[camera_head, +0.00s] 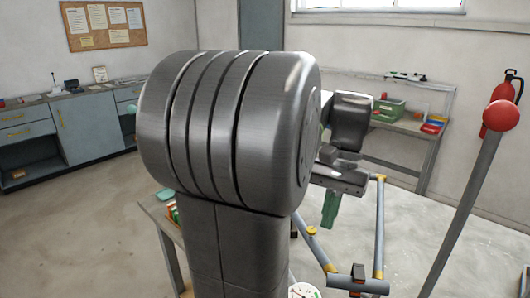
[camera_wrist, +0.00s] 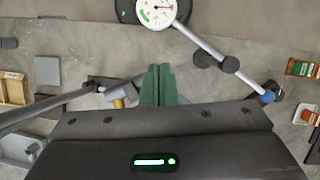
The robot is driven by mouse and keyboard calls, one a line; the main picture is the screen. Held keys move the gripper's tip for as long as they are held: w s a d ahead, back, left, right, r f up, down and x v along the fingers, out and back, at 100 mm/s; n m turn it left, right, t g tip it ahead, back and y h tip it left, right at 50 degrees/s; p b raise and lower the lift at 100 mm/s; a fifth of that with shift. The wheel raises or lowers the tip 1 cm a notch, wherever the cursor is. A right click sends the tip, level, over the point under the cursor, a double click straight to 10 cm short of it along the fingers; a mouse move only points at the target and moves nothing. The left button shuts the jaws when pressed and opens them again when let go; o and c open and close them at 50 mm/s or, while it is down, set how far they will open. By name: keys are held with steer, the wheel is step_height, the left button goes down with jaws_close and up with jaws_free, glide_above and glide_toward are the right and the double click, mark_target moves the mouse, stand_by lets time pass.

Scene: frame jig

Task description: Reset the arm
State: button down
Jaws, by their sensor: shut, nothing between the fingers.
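My arm stands large in the middle of the head view and hides much of what is behind it. My gripper (camera_head: 330,208) shows past its right side, with green fingers pointing down beside the tube frame (camera_head: 380,230). In the wrist view, the green fingers (camera_wrist: 159,84) are pressed together with nothing between them. A dial gauge (camera_wrist: 155,12) with a white face lies beyond the fingertips. It is partly visible at the bottom of the head view (camera_head: 302,291).
A post with a red ball (camera_head: 501,115) stands at the right. A bench (camera_head: 415,126) with a green bin (camera_head: 388,110) is along the back wall. A cabinet counter (camera_head: 88,127) is at the left. Open floor (camera_head: 75,220) lies at the left front.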

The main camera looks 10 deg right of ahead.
steer(key=x, duration=1.3)
steer(key=shift+f, duration=0.4)
steer(key=shift+d, duration=0.15)
